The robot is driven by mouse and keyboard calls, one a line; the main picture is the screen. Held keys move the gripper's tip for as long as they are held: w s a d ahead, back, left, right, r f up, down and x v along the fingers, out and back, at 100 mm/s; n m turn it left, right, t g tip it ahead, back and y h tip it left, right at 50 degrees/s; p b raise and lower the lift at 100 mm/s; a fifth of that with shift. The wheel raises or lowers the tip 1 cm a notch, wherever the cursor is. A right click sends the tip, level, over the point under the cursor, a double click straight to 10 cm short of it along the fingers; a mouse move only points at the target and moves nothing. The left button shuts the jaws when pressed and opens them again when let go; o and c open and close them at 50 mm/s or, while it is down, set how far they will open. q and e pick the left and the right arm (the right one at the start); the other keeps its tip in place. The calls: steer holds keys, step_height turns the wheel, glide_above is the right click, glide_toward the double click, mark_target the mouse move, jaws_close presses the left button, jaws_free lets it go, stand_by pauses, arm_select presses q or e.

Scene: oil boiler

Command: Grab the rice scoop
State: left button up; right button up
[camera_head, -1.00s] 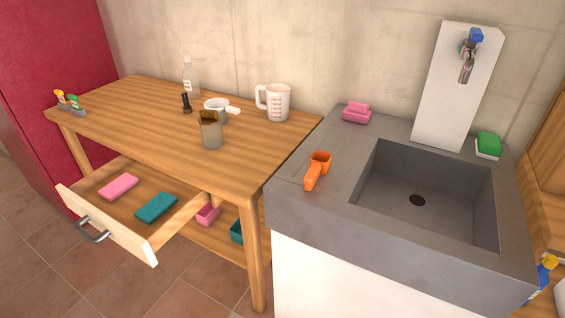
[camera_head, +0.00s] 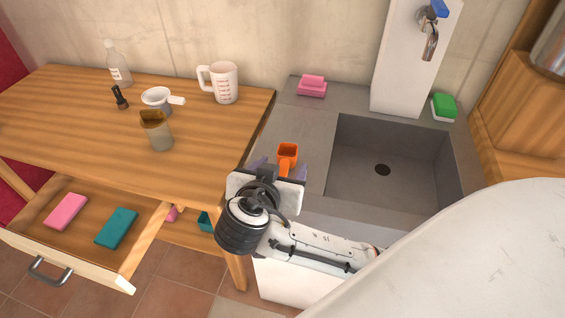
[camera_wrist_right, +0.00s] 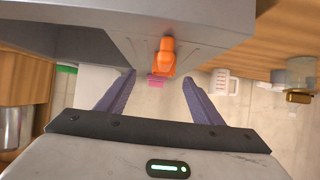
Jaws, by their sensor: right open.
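The orange rice scoop (camera_head: 287,154) lies on the grey counter left of the sink basin. Its handle is partly hidden behind my right gripper in the head view. My right gripper (camera_head: 279,166) is at the counter's front left, just on the near side of the scoop. In the right wrist view the scoop (camera_wrist_right: 166,58) is ahead of the gap between the two open purple fingers (camera_wrist_right: 158,88), with nothing between them. My left gripper is in neither view.
The sink basin (camera_head: 384,165) is right of the scoop. A pink sponge (camera_head: 312,87) lies behind it, and a green sponge (camera_head: 443,106) is at the back right. The wooden table (camera_head: 60,110) at left holds a measuring cup (camera_head: 222,82) and a jar (camera_head: 156,130). Its drawer (camera_head: 85,225) is open.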

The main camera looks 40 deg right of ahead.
mark_target(283, 162)
steer(key=shift+a+f+p+x, duration=0.1)
steer(key=shift+a+p+x, duration=0.1)
steer(key=shift+x, duration=1.35)
steer(key=shift+a+f+p+x, duration=0.1)
steer(key=shift+f+p+x, duration=0.1)
steer(key=shift+x, duration=1.35)
steer(key=shift+w+a, duration=0.1)
steer(key=shift+w, duration=0.1)
steer(key=c, duration=1.2)
